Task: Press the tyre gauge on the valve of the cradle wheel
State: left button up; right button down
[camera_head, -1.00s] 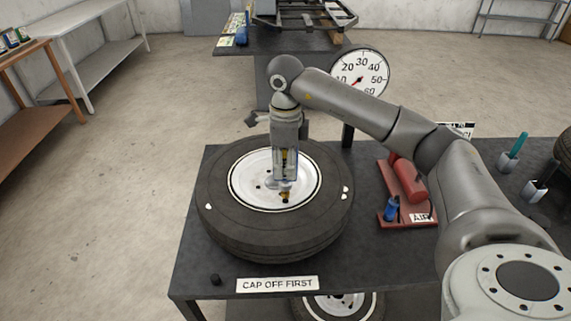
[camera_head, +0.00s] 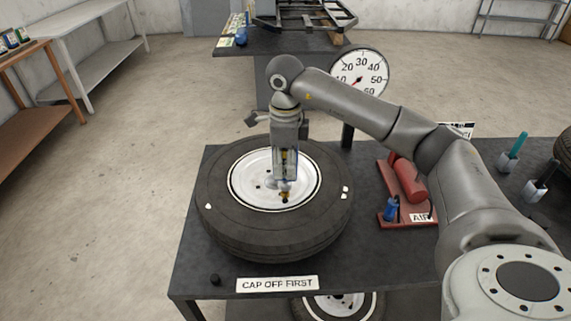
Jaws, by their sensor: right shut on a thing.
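The wheel (camera_head: 222,215) lies flat on the dark table, a black tyre around a white rim (camera_head: 248,190). My right gripper (camera_head: 284,192) points down over the right part of the rim. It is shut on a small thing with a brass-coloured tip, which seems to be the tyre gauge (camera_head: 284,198). The tip is at the rim's lower right edge. The valve is hidden or too small to make out, so I cannot tell whether the tip touches it. A small black cap (camera_head: 215,280) stands on the table's front left. My left gripper is not in view.
A "CAP OFF FIRST" sign (camera_head: 277,284) lies along the table's front edge. A red air unit (camera_head: 408,180) on a red tray stands right of the wheel. A round dial (camera_head: 360,72) stands behind the wheel. Holders with handles (camera_head: 517,148) are at the right.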

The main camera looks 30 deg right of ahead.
jog(key=shift+s, duration=0.1)
jog(key=shift+r+p, duration=0.8)
jog(key=shift+r, duration=0.1)
jog(key=shift+r+p, duration=1.2)
jog(key=shift+r, duration=0.8)
